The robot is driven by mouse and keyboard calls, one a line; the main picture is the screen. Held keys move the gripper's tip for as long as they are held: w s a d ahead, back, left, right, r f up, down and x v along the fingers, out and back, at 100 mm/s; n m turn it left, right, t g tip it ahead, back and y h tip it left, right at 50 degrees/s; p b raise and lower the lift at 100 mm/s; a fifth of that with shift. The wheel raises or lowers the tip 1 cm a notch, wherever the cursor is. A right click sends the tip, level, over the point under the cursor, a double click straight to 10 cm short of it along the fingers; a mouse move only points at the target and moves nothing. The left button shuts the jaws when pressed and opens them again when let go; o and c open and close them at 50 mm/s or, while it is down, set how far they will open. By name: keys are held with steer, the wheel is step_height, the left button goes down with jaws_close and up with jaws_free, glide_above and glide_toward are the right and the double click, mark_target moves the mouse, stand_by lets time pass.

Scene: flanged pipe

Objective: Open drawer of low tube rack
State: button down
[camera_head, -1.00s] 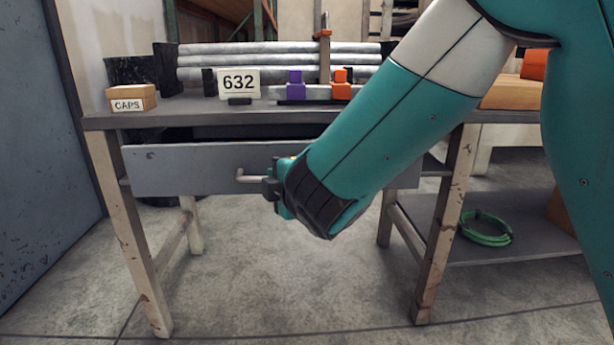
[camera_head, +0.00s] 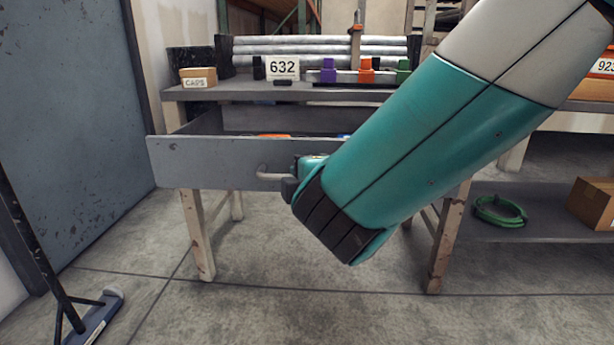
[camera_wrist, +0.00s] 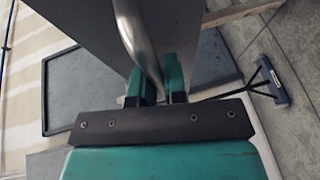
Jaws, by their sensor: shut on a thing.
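The low tube rack is a grey workbench (camera_head: 225,93) on worn pale legs. Its wide grey drawer (camera_head: 205,160) stands pulled out toward me, and I can see into part of its inside, where an orange thing and a bit of blue show. The drawer's bent metal handle (camera_head: 270,174) is at the front; it also shows in the wrist view (camera_wrist: 138,42). My gripper (camera_head: 290,180) is shut on the handle, with its teal fingers on either side of the bar in the wrist view (camera_wrist: 160,82). My arm hides the right part of the drawer.
On the bench top are a "CAPS" box (camera_head: 198,77), a "632" sign (camera_head: 283,67), coloured blocks and metal tubes (camera_head: 320,47). A green coil (camera_head: 499,211) lies on a shelf at right. Floor before the bench is clear.

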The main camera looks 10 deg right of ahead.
steer(key=shift+s+a, duration=0.25)
steer(key=shift+a, duration=0.05)
steer(key=c, duration=1.3)
jaws_free()
steer(key=shift+c, duration=0.2)
steer(key=shift+o, duration=0.9)
steer(key=shift+w+d, duration=0.1)
steer(key=shift+d, duration=0.1)
steer(key=b+v, duration=0.7)
steer(key=v, duration=1)
steer(key=shift+s, duration=0.2)
